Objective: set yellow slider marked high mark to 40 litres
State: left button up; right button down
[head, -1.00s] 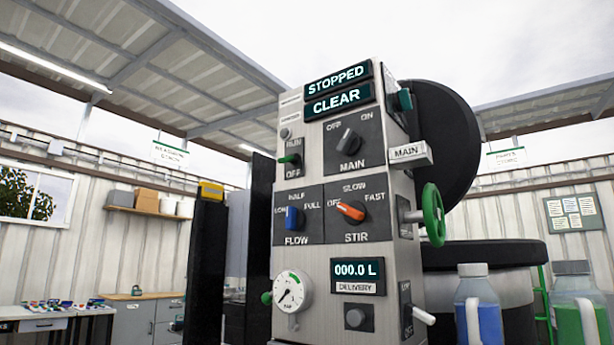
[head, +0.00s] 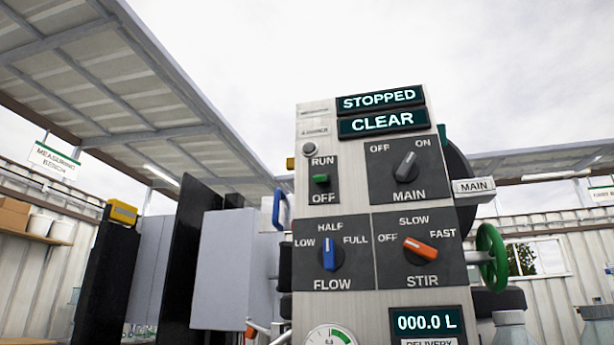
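No slider with a readable "high mark" label or litre scale shows in the head view. A yellow block (head: 122,212) sits on top of a dark upright at the left; I cannot tell whether it is the slider. A small yellow piece (head: 290,163) sticks out behind the left edge of the control panel (head: 360,292); its kind is unclear too. The delivery display (head: 426,322) reads 000.0 L. The upper displays read STOPPED (head: 380,98) and CLEAR (head: 382,122). Neither of my grippers is in view.
The panel carries a MAIN knob (head: 406,166), a blue FLOW knob (head: 329,254) at half and an orange STIR knob (head: 421,249). A green handwheel (head: 491,257) juts out at its right. A blue handle (head: 281,210) stands to its left. A sign (head: 54,161) reads MEASURING BENCH.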

aim_at(290, 161)
jog(key=j+z, duration=0.4)
jog(key=j, duration=0.3)
jog(key=j+z, duration=0.4)
jog(key=j, duration=0.3)
jog(key=k+j+z, duration=0.15)
jog(key=j, duration=0.15)
